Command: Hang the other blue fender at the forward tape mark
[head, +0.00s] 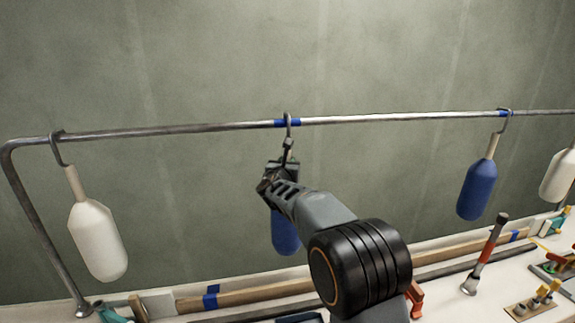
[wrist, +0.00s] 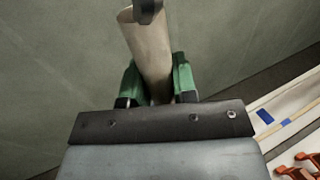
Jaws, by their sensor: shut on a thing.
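My gripper (head: 283,172) is shut on the pale neck of a blue fender (head: 285,236), just below the rail. In the wrist view the green fingers (wrist: 157,80) close on both sides of the neck (wrist: 150,50). The fender's dark hook (head: 288,128) is at the rail (head: 400,118), across a blue tape mark (head: 279,123). Its top looks curved over the rail, but I cannot tell whether it bears the weight. My arm hides part of the fender. Another blue fender (head: 478,190) hangs at the right by a second blue tape mark (head: 502,113).
A white fender (head: 97,238) hangs at the left end of the rail, and another (head: 559,175) at the right edge. The rail between the blue fenders is clear.

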